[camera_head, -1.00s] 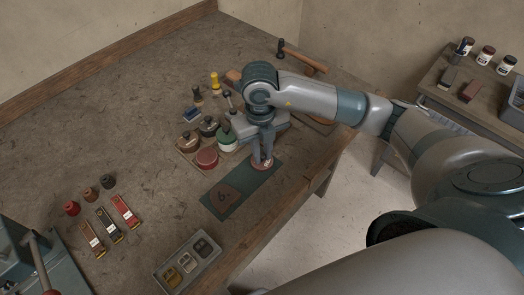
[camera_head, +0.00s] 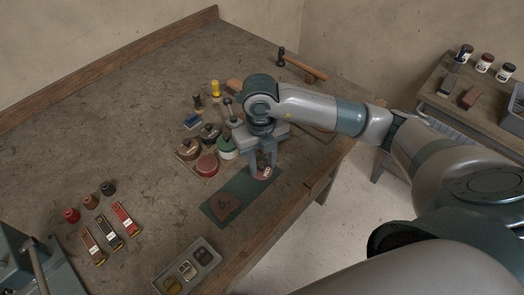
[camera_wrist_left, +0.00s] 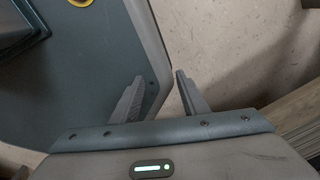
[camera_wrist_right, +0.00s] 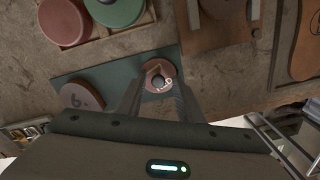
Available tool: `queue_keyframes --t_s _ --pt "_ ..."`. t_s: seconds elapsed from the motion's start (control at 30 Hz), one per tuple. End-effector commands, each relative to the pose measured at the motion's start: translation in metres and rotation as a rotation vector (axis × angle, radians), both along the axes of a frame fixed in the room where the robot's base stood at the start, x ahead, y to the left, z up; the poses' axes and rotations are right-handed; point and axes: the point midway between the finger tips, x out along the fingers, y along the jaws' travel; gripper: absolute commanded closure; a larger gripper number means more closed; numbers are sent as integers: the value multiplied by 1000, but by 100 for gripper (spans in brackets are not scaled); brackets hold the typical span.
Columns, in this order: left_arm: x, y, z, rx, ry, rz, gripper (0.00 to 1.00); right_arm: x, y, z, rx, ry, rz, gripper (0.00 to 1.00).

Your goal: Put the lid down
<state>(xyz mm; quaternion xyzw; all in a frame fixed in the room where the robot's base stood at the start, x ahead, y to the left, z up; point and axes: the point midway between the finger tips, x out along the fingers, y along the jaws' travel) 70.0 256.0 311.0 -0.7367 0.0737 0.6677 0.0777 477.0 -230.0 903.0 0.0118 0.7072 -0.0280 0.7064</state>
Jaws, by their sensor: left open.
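The lid (camera_head: 262,174) is a small reddish disc with a pale mark. It lies on the dark green mat (camera_head: 213,213) near the mat's far end. The right wrist view shows the same open fingers (camera_wrist_right: 158,80). My left gripper (camera_wrist_left: 159,77) is open and empty in the left wrist view, away from the lid.
A red round tin (camera_head: 206,165) and a green tin (camera_head: 227,149) stand in a tray left of my right gripper. A metal tray (camera_head: 188,268) is at the front edge. The table's left middle is clear.

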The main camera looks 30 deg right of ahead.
Motion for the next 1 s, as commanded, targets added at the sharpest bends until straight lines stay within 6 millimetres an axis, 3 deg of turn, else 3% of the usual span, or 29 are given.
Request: queue_keyframes --t_s 0.17,0.47,1.0 --pt "-3 1 -2 1 6 0 59 1 0 9 1 -2 -1 66" --pt "-2 1 -12 1 3 -1 59 2 1 54 0 -6 1 66" --pt "32 -11 -11 -19 -71 -6 59 1 2 114 0 -2 -1 66"
